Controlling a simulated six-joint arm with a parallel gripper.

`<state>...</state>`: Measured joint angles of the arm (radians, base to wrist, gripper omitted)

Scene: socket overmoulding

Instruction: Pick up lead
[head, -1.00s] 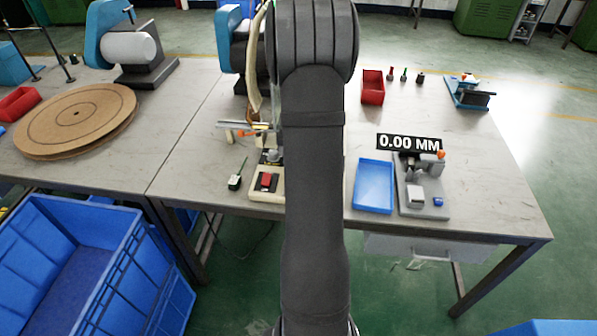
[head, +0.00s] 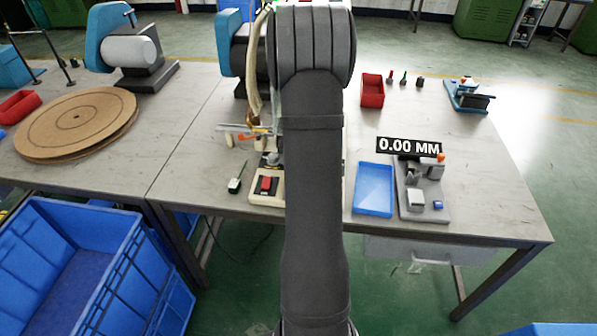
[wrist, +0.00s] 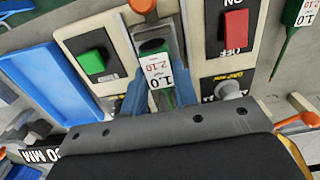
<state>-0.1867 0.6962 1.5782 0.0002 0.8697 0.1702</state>
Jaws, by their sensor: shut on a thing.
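My gripper (wrist: 155,95) shows in the wrist view with two blue fingers, shut on a green piece with a white label (wrist: 158,70) reading 1.0 and 2.10. I cannot tell whether this piece is the lead. The piece sits over a metal slot of a pale machine (wrist: 110,22), between a green button (wrist: 93,62) and a red switch (wrist: 236,28). In the head view my own arm hides the gripper and most of this machine (head: 252,188). A beige strip (head: 253,80) hangs beside my arm there; its lower end is not clear.
A green pointed tool (head: 236,182) lies left of the machine. A blue tray (head: 374,188) and a grey gauge stand (head: 422,190) with a 0.00 MM readout are on the right. A red bin (head: 372,88) is farther back. The table's middle right is clear.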

